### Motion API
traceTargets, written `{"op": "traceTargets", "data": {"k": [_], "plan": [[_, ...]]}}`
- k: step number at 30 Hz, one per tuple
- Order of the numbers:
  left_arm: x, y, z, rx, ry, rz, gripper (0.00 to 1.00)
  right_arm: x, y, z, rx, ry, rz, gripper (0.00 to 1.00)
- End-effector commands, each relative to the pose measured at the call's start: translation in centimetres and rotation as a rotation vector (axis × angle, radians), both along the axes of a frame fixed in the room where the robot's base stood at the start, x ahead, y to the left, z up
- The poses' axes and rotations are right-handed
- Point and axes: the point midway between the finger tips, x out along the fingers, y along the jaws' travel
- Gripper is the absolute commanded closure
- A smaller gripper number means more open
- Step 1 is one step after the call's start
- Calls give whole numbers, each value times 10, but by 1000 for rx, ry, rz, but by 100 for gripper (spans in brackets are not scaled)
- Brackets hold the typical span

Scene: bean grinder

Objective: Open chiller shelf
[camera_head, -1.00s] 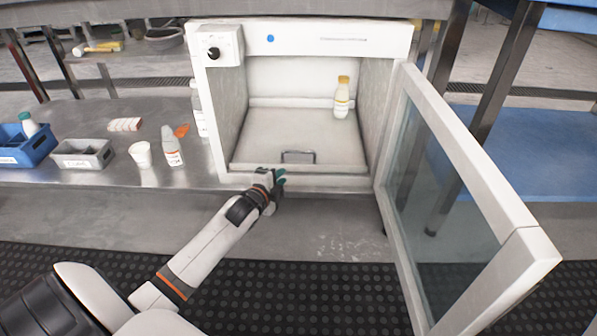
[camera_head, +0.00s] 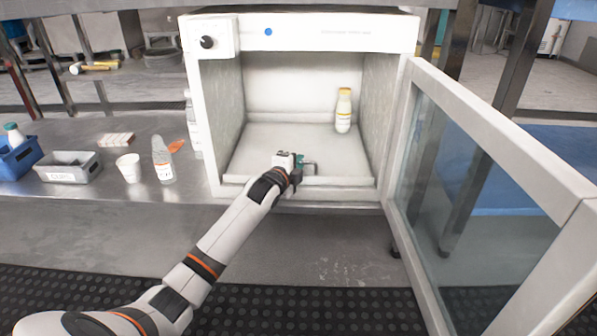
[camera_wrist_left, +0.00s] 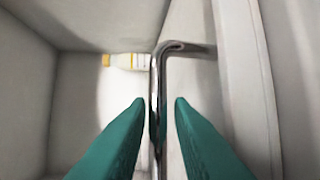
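The chiller (camera_head: 300,32) is a white cabinet whose glass door (camera_head: 480,180) stands wide open to the right. Inside, the pale shelf (camera_head: 252,145) lies in the cabinet, with its front edge near the opening. My left gripper (camera_head: 303,165) is at the front middle of the shelf and covers most of its handle in the head view. In the left wrist view the metal bar handle (camera_wrist_left: 155,85) runs between the two green fingertips, with gaps visible, so the gripper is open around it. My right gripper is in no view.
A yellow-capped bottle (camera_head: 343,112) stands at the back right of the shelf. On the bench to the left are a white cup (camera_head: 129,168), a bottle (camera_head: 163,162), a grey bin (camera_head: 68,167) and a blue crate (camera_head: 18,158). The open door bounds the right side.

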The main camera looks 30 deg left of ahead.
Motion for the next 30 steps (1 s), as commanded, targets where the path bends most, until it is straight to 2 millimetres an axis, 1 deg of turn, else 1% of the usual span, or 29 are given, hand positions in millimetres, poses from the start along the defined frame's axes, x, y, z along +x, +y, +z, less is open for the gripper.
{"op": "traceTargets", "data": {"k": [1,4,12,13,16,17,26,30], "plan": [[4,1,-2,-1,-2,0,80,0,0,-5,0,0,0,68],[8,2,-2,-1,0,1,80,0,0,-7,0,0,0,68],[9,1,-1,0,0,0,80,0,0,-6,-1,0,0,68],[9,1,-1,0,0,0,82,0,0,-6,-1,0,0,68],[9,1,-1,-1,0,0,98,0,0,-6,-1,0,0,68],[9,1,-1,-1,0,0,100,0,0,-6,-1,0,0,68],[8,1,-1,-1,1,0,100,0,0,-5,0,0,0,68],[4,-2,1,0,2,-1,100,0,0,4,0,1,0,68]]}}
